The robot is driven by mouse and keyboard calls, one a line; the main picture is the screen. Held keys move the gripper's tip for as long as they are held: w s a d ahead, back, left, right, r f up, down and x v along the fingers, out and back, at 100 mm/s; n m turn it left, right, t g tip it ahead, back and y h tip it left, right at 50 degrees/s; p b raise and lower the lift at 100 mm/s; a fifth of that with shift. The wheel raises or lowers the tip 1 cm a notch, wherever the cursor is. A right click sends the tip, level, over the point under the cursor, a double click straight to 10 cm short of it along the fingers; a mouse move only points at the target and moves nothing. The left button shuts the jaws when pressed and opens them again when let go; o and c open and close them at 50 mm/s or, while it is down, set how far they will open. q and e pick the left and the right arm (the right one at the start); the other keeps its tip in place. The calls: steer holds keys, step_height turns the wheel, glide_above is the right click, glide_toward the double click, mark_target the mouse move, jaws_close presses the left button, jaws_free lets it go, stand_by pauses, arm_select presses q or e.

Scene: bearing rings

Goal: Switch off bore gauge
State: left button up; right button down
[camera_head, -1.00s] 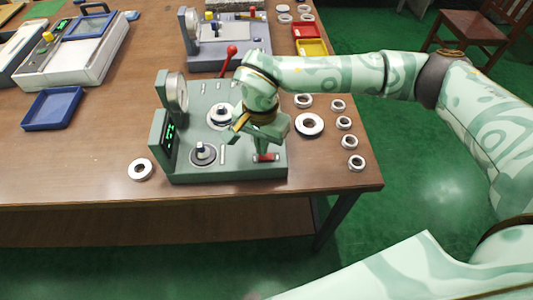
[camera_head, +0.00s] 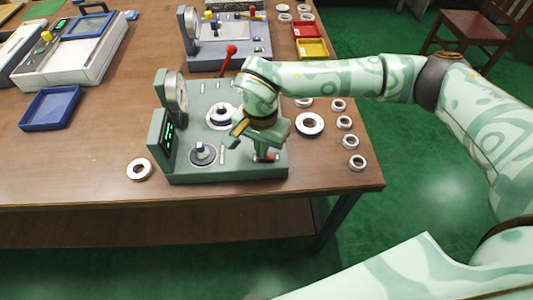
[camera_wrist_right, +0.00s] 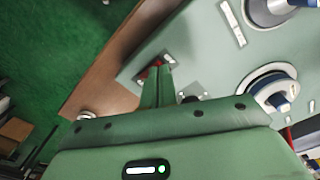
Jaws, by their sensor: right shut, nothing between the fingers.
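The bore gauge is a green bench device (camera_head: 225,172) near the table's front edge, with a round dial (camera_head: 177,91) and a display (camera_head: 167,133) showing lit green marks. A small red switch (camera_head: 266,158) sits at its front right corner, partly hidden by my right gripper. My right gripper (camera_head: 262,152) is shut and empty, pointing down at the switch. In the right wrist view the closed fingertips (camera_wrist_right: 157,70) are at the red switch (camera_wrist_right: 145,74); contact cannot be told for certain. My left gripper is not in view.
A blue tray (camera_head: 51,108) is at far left. A grey device (camera_head: 228,45) and red and yellow trays (camera_head: 312,48) stand behind.

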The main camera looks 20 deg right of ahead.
steer(key=shift+f, duration=0.15)
step_height(320, 180, up, 7)
steer(key=p, duration=0.5)
stand_by(0.4)
